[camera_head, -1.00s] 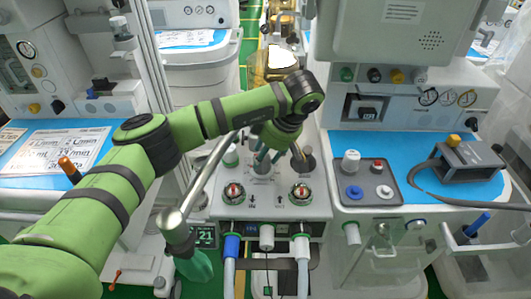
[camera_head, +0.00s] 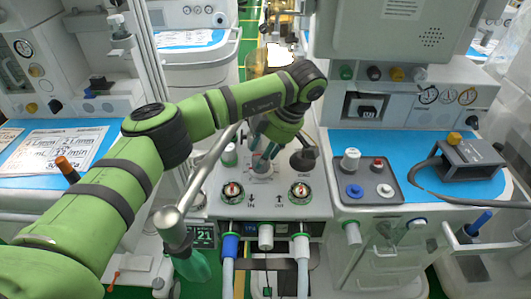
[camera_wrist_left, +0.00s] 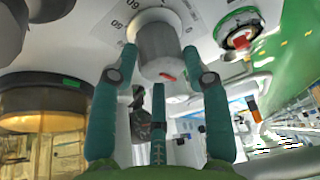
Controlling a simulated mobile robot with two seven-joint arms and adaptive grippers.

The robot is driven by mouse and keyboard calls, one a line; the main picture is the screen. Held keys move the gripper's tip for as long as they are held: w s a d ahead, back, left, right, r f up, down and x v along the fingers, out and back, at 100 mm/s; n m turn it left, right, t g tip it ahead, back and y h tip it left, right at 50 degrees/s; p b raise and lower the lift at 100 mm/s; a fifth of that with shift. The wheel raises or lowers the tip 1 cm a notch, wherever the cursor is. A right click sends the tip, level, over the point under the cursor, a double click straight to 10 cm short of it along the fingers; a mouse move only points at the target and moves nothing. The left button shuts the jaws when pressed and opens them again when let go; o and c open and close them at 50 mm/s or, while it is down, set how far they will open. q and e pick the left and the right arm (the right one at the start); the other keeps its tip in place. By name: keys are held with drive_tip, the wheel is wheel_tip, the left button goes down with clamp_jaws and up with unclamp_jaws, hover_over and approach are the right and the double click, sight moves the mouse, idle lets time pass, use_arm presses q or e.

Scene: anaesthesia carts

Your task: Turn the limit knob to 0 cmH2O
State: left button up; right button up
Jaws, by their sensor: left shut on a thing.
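The limit knob is a grey cylinder (camera_wrist_left: 160,52) with a red mark on its rim, on a pale panel with a printed scale around it. In the head view the knob (camera_head: 262,167) shows partly below my left gripper (camera_head: 260,153). The teal fingers of my left gripper (camera_wrist_left: 160,62) are shut on the knob, one on either side, with a third finger lower in the wrist view. The scale figures are upside down and partly hidden, so I cannot tell the setting. My right gripper is not in view.
Two green-ringed gauges with red marks (camera_head: 232,191) (camera_head: 300,192) sit on the panel before the knob. A dark round part (camera_head: 303,160) stands close on the right. Hoses (camera_head: 230,262) hang below. A grey tray (camera_head: 366,181) lies on the blue worktop.

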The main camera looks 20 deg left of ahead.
use_arm(q)
drive_tip(key=n+g, duration=0.1)
drive_tip(key=n, duration=0.3)
drive_tip(key=shift+w+a+n+g, duration=0.1)
drive_tip(key=shift+a+n+g, duration=0.25)
drive_tip(key=shift+n+g, duration=0.05)
drive_tip(key=shift+f+n+g+h, duration=0.15)
drive_tip(key=shift+n+g+h, duration=0.5)
drive_tip(key=shift+n, duration=1.25)
drive_tip(key=o, duration=1.1)
drive_tip(key=shift+s, duration=0.2)
drive_tip(key=shift+w+d, duration=0.1)
